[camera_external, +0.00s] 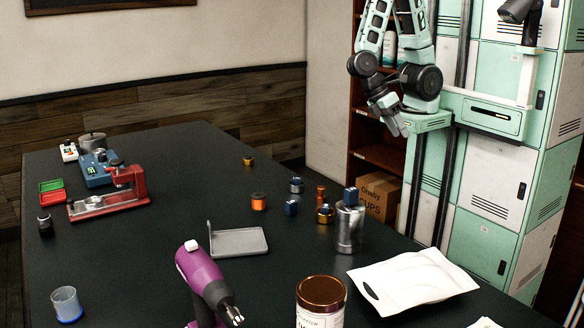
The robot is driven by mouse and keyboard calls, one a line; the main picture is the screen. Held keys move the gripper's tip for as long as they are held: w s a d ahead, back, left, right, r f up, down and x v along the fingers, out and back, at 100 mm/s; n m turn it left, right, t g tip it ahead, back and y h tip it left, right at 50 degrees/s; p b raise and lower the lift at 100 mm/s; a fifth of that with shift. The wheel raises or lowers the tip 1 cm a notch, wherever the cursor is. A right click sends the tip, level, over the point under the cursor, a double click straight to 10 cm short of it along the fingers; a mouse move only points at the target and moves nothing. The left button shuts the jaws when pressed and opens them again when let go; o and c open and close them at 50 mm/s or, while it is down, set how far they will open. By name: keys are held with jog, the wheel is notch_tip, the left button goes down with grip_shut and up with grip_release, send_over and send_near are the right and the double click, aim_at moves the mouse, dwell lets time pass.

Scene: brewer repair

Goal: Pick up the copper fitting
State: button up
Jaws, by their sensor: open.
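A small copper-coloured upright piece (320,194), which looks like the copper fitting, stands on the dark table (150,262) right of the middle. It is close behind a gold-coloured piece with a dark blue top (325,215) and left of a metal canister (349,228). My gripper (399,128) hangs above and to the right of the fitting, well apart from it, beyond the table's right edge in the picture. It points downward, open, with nothing seen between its fingers.
Small blue-topped parts (291,208) and an orange spool (258,202) stand left of the fitting. A grey tray (238,242), purple drill (203,275), copper-lidded jar (321,296) and white pouch (412,279) lie nearer. The table's far middle is mostly clear.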

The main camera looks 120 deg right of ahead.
jog(key=w+d+f+m+t+y+b, duration=0.55)
jog(key=d+f+m+y, duration=0.3)
jog(key=d+m, duration=0.4)
jog(key=m+t+h+b, duration=0.2)
jog(key=m+t+h, duration=0.1)
jog(key=m+t, duration=0.7)
send_near(321, 187)
jog(key=shift+m+g, duration=0.35)
jog(key=shift+m, duration=0.2)
jog(key=p+x, duration=0.2)
jog(key=x, duration=0.3)
jog(key=shift+s+a+f+p, duration=0.1)
jog(key=shift+f+p, duration=0.1)
jog(key=shift+p, duration=0.15)
jog(key=x, duration=0.1)
jog(key=p+x, duration=0.2)
jog(key=x, duration=0.1)
jog(key=shift+w+r, duration=0.25)
jog(key=shift+w+a+f, duration=0.3)
jog(key=shift+w, duration=0.1)
grip_shut()
